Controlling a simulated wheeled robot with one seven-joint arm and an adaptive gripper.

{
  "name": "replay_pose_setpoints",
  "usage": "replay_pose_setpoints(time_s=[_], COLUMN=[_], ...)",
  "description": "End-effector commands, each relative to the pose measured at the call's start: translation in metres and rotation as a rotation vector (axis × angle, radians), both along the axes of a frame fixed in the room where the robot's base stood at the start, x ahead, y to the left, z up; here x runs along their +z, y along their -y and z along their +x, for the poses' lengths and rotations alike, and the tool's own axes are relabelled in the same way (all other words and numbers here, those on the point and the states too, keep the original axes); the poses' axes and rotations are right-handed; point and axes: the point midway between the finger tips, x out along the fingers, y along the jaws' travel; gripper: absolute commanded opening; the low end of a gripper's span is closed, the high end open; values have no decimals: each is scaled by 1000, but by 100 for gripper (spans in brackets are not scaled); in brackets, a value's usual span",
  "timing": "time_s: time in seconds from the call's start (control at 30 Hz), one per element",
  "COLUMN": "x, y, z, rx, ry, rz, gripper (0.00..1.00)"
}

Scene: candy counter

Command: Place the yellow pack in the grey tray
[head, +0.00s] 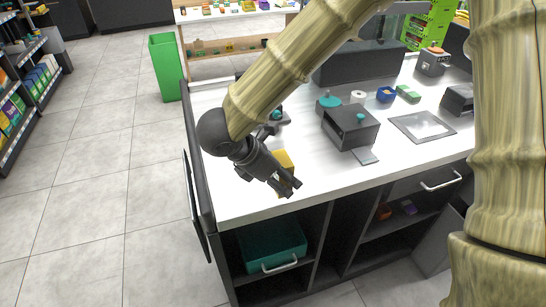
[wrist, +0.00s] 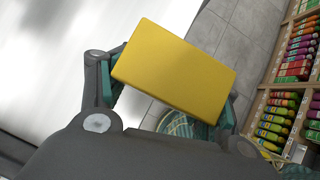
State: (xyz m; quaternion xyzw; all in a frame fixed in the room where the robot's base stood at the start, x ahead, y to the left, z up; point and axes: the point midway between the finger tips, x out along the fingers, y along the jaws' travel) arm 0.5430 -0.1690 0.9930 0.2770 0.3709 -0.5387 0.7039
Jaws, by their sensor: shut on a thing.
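The yellow pack (head: 283,160) is between the fingers of my gripper (head: 287,187), over the near left part of the white counter. In the wrist view the yellow pack (wrist: 175,68) is a plain box, tilted in the picture, with a finger of my gripper (wrist: 170,97) at each side. The gripper is shut on it. In the head view, part of the pack is hidden behind the fingers. A flat, grey-rimmed tray (head: 422,127) lies on the right part of the counter, apart from the gripper, and looks empty.
A dark grey box-shaped device (head: 350,127) with a small plate in front stands between gripper and tray. Behind it are a teal-topped item (head: 328,103), a white roll (head: 358,94), a blue container (head: 386,95) and a green item (head: 408,93). The counter's front strip is clear.

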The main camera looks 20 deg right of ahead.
Motion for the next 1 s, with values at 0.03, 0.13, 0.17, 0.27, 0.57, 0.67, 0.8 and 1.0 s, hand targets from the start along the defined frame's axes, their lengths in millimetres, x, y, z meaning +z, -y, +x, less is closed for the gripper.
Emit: replay_pose_setpoints(time_s=[0.03,0.13,0.17,0.27,0.57,0.67,0.8,1.0], x=[1,-1,-1,-3,-9,-10,-12,-22], y=[2,5,6,9,17,19,20,20], z=[10,30,37,57,114,126,134,134], rx=[-4,-3,-3,-2,0,1,3,3], ry=[-1,-2,-2,-1,-1,-1,-1,-3], rz=[2,1,1,1,0,0,0,-1], gripper=[32,32,32,32,32,32,32,32])
